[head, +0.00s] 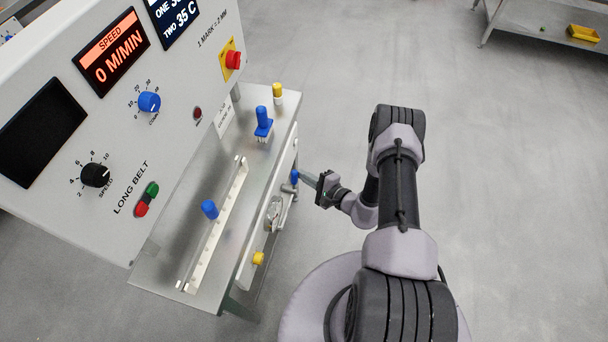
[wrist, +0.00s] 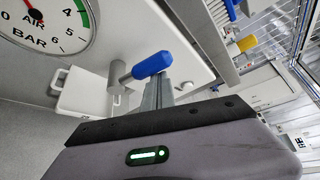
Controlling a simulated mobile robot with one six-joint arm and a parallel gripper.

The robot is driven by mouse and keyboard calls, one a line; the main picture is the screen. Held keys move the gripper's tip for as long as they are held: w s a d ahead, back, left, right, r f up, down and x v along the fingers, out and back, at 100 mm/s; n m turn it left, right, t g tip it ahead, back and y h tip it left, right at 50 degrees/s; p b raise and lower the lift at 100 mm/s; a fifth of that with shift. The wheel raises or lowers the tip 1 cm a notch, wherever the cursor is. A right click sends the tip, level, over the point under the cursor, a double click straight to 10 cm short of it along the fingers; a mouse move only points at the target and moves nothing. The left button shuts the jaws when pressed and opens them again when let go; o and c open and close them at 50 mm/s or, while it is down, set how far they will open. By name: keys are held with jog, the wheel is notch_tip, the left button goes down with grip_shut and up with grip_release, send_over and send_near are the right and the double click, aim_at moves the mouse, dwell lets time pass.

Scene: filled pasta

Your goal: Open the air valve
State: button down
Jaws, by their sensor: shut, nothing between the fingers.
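The air valve shows in the wrist view as a grey stub with a blue lever handle (wrist: 153,65) slanting up to the right. In the head view its blue handle (head: 294,176) is on the machine's right side face. My gripper (wrist: 160,84) is shut and empty, with its fingertips close at the blue handle; I cannot tell whether they touch. In the head view my gripper (head: 302,178) reaches in from the right toward the valve. A round air gauge (wrist: 42,18) marked in bar, with a red needle, is at the upper left of the wrist view.
The control panel (head: 120,100) with knobs and displays rises at the left. A red stop button (head: 233,60) is on the panel. Open floor lies at the right.

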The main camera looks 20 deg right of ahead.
jog(key=shift+s+a, duration=0.1)
jog(key=shift+a, duration=0.05)
jog(key=s+d, duration=0.6)
jog(key=d, duration=0.1)
jog(key=shift+s, duration=0.15)
jog(key=shift+d+r, duration=0.1)
